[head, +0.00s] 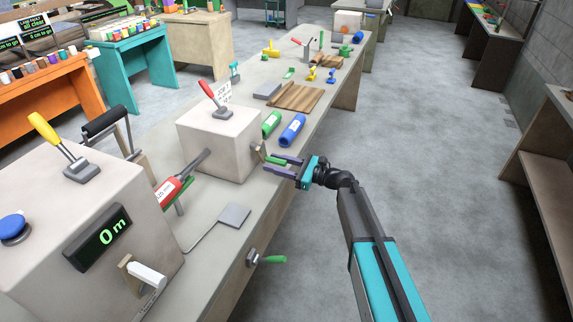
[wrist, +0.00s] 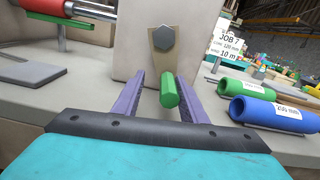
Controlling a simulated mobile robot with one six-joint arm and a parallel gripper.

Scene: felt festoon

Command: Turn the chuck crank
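The chuck crank is a tan arm (head: 259,150) on the side of a pale box (head: 215,138), with a green handle (head: 276,160). In the wrist view its tan arm (wrist: 160,52) hangs downward from a grey hex hub, and the green handle (wrist: 169,92) points toward me. My gripper (head: 268,163) is open, its two purple fingers on either side of the green handle. In the wrist view the gripper (wrist: 162,85) shows a gap on both sides of the handle; the handle is nearer the right finger. Nothing is gripped.
A red-handled lever (head: 214,98) tops the crank's box. A green roll (head: 271,124) and a blue roll (head: 292,130) lie close behind my gripper on the bench. The floor (head: 430,170) to the right is clear.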

